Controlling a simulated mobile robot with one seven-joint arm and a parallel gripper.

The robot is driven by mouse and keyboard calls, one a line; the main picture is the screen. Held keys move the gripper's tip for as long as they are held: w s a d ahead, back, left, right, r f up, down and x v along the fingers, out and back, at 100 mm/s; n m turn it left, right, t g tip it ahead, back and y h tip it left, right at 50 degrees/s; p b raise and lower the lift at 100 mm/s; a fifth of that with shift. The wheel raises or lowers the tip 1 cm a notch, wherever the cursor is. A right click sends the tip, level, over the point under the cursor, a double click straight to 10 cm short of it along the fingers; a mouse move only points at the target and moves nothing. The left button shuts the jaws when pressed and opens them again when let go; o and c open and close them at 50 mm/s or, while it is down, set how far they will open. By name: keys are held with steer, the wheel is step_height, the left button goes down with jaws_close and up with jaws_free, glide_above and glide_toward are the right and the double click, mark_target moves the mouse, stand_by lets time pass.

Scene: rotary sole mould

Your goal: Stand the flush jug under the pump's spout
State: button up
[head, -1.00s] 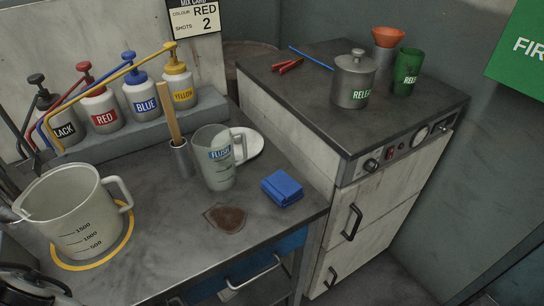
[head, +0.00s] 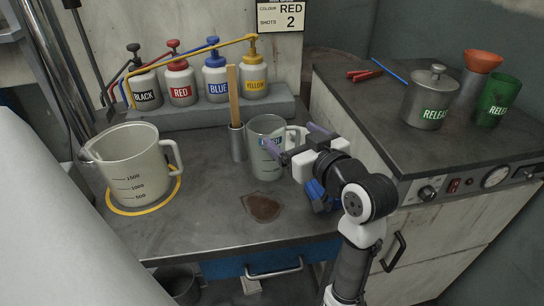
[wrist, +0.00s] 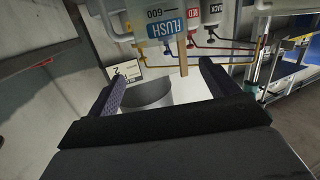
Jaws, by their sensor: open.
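The flush jug (head: 262,168), a clear beaker with a blue FLUSH label, stands upright on the bench beside the stick holder. It also shows at the top of the wrist view (wrist: 150,18). My gripper (head: 291,138) is open at the jug's right, on its handle side, with one finger overlapping the jug in the head view. I cannot tell whether it touches. The pump bottles black (head: 145,92), red (head: 181,84), blue (head: 216,82) and yellow (head: 254,84) stand on a grey ledge.
A large measuring jug (head: 130,165) stands on a yellow ring (head: 119,209) at left. A holder (head: 238,143) with a wooden stick stands left of the flush jug. Blue cloth (head: 316,192) lies under my arm. A brown stain (head: 262,207) marks clear bench in front.

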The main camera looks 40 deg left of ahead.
step_height(320, 180, down, 4)
steer(key=d+g+h, duration=0.1)
steer(key=d, duration=0.2)
steer(key=shift+g+h, duration=0.3)
steer(key=shift+h, duration=0.1)
steer(key=p+x, duration=0.1)
steer(key=x, duration=0.3)
steer(key=p+x, duration=0.1)
steer(key=x, duration=0.8)
steer(key=shift+s+f+p, duration=0.2)
steer(key=shift+s+p, duration=0.15)
steer(key=shift+p, duration=0.05)
steer(key=shift+w+a+f, duration=0.15)
steer(key=shift+a+f, duration=0.05)
steer(key=shift+a, duration=0.25)
steer(key=c, duration=0.9)
steer(key=shift+r, duration=0.1)
